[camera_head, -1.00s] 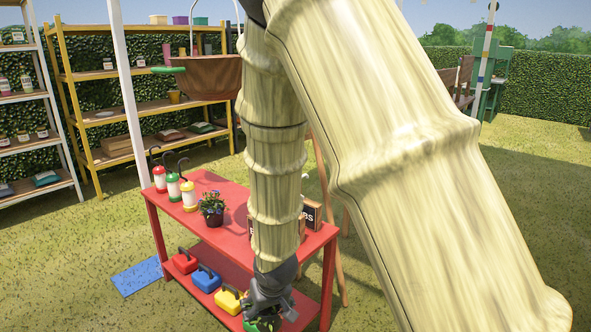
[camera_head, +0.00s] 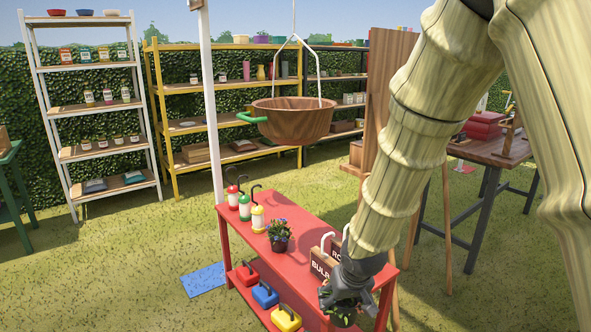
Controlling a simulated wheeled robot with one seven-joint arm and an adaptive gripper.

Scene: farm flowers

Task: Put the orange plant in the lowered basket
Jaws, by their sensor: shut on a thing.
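My gripper (camera_head: 343,304) is low at the table's front right end, below and to the right of the basket. It is shut on a plant (camera_head: 343,320), of which only green leaves and part of a dark pot show. No orange bloom is visible; the gripper hides much of the plant. A potted plant with blue-purple flowers (camera_head: 279,236) stands on the table.
The red table (camera_head: 308,222) holds several lanterns (camera_head: 245,205) and small signed crates (camera_head: 325,265).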

